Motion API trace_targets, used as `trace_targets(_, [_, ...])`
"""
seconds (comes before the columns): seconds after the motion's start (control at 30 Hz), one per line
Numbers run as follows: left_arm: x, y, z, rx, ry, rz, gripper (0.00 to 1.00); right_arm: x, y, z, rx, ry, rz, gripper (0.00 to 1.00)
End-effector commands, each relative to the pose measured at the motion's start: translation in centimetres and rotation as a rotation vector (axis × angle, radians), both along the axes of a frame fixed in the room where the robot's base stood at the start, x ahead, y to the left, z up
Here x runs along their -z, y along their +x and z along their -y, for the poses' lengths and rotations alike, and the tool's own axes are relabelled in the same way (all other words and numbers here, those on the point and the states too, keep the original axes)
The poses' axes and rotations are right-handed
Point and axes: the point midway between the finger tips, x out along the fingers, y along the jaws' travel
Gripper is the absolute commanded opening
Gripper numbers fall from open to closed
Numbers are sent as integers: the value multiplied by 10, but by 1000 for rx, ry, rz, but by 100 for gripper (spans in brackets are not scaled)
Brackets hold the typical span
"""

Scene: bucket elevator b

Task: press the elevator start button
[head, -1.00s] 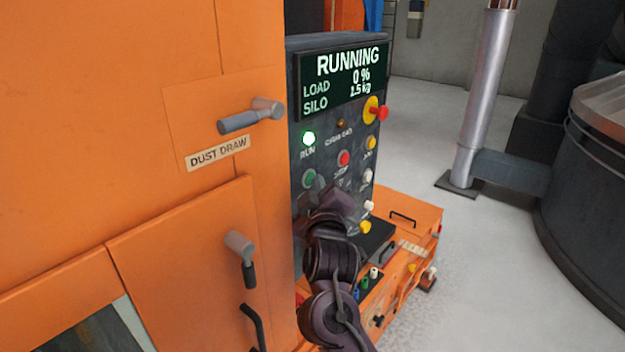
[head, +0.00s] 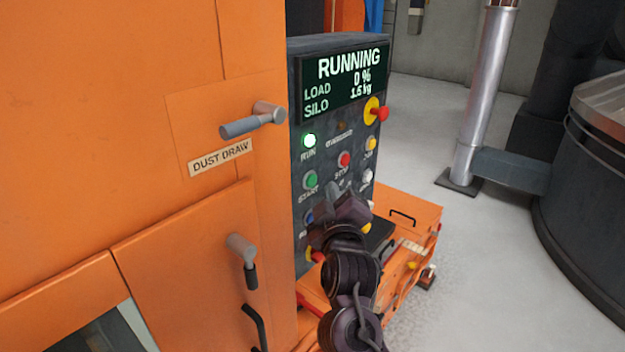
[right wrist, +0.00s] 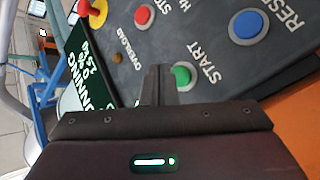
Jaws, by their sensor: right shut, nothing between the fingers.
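The green START button (head: 311,180) is on the dark control panel (head: 331,115), with its label uncovered. In the right wrist view the green START button (right wrist: 181,76) sits just beside the tips of my right gripper (right wrist: 160,80). In the head view my right gripper (head: 346,203) is low in front of the panel, to the right of START. Its fingers are together and empty; a gap from the panel seems to show. The panel's display (head: 346,80) reads RUNNING with load 0 %. My left gripper is out of view.
A red STOP button (head: 344,160) is close to START. A red knob on yellow (head: 377,111) is at the panel's upper right. The orange cabinet (head: 140,60) with a protruding handle (head: 254,120) stands left. Open floor lies to the right.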

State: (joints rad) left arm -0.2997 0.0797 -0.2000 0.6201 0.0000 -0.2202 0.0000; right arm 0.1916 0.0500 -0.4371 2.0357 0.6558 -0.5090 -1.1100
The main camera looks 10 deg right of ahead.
Motion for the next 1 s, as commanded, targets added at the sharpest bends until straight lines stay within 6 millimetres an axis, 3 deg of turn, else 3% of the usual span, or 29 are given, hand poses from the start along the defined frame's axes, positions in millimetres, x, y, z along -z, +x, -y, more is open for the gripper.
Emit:
trace_targets(0.33, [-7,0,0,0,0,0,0,-1,-24,19,0,0,0,0])
trace_targets(1.0, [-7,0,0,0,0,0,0,1,-25,20,0,0,-3,0])
